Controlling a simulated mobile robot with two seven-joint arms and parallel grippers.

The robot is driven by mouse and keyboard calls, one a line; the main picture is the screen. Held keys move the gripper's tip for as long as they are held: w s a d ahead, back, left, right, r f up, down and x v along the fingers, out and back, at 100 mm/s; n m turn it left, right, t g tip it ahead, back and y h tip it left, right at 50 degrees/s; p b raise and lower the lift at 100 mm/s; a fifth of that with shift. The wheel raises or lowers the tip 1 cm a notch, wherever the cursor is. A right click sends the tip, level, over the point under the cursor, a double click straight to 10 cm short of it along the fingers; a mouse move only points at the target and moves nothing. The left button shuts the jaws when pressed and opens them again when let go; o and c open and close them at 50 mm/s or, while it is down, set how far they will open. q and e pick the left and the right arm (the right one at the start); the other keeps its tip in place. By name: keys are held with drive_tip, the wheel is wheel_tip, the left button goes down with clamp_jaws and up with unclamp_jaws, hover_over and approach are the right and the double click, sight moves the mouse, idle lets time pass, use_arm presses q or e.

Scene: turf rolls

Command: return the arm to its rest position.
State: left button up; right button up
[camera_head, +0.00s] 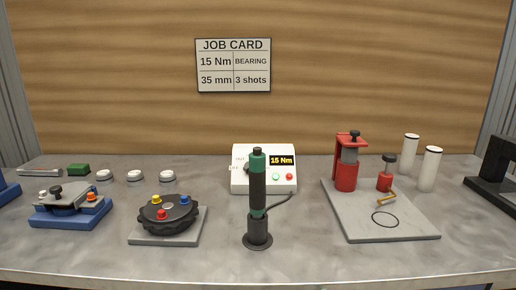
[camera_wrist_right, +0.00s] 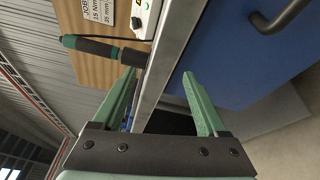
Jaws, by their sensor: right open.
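My right gripper (camera_wrist_right: 165,98) shows in the right wrist view with its two green fingers spread apart and nothing between them. It is below and in front of the bench edge, clear of the things on the bench. Neither arm nor gripper shows in the head view, and my left gripper is not in view. A green and black torque driver (camera_head: 257,195) stands upright in a round black holder on the bench; it also shows sideways in the right wrist view (camera_wrist_right: 92,48).
The grey bench (camera_head: 330,262) holds a white controller (camera_head: 264,183) reading 15 Nm, a black round part (camera_head: 168,213) with coloured caps, a blue fixture (camera_head: 70,207) and a grey plate (camera_head: 375,226) with a red press (camera_head: 347,165). A blue cabinet front (camera_wrist_right: 235,55) is beside my right gripper.

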drive_tip(key=s+f+m+g+h+b, duration=0.1)
drive_tip(key=s+f+m+g, duration=0.2)
drive_tip(key=s+f+m, duration=0.35)
drive_tip(key=s+f+m+g+h+b, duration=0.15)
drive_tip(key=s+f+m, duration=0.25)
drive_tip(key=f+m, duration=0.55)
drive_tip(key=s+f+m+g+h, duration=0.1)
drive_tip(key=s+f+m+g, duration=0.4)
drive_tip(key=f, duration=0.6)
use_arm(q)
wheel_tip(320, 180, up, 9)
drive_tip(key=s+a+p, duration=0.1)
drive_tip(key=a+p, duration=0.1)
drive_tip(key=p, duration=1.2)
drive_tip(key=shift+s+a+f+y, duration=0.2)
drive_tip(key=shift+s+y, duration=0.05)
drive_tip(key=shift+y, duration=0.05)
use_arm(e)
wheel_tip(320, 180, up, 12)
drive_tip(key=s+d+m+t, duration=0.1)
drive_tip(key=d+t, duration=0.1)
drive_tip(key=shift+d, duration=0.3)
drive_tip(key=shift+s+f, duration=0.1)
drive_tip(key=shift+f, duration=0.05)
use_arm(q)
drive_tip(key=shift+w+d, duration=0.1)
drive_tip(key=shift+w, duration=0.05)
use_arm(e)
drive_tip(key=shift+c, duration=0.3)
